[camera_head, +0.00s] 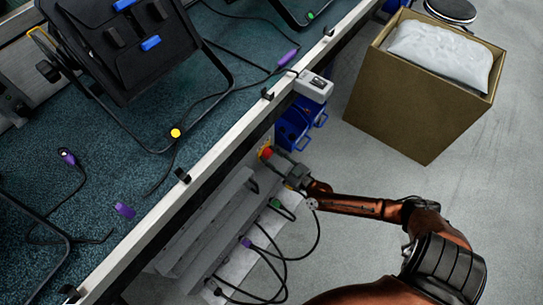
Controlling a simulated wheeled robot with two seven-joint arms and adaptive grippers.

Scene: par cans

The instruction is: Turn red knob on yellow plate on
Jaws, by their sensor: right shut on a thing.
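The red knob (267,153) sits on a small yellow plate (262,146) on the equipment below the bench's front edge. My right gripper (276,158) reaches in from the lower right along the orange-brown arm. Its fingertips are at the red knob and shut on it, covering part of the knob and plate. The knob's turn position is too small to tell. My left gripper does not show.
A teal-topped bench with a pale edge rail (225,150) holds black par cans (125,40) and loose cables. Blue boxes (294,128) and plugged cables (283,250) are near my right gripper. A cardboard box (415,90) stands on the open grey floor.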

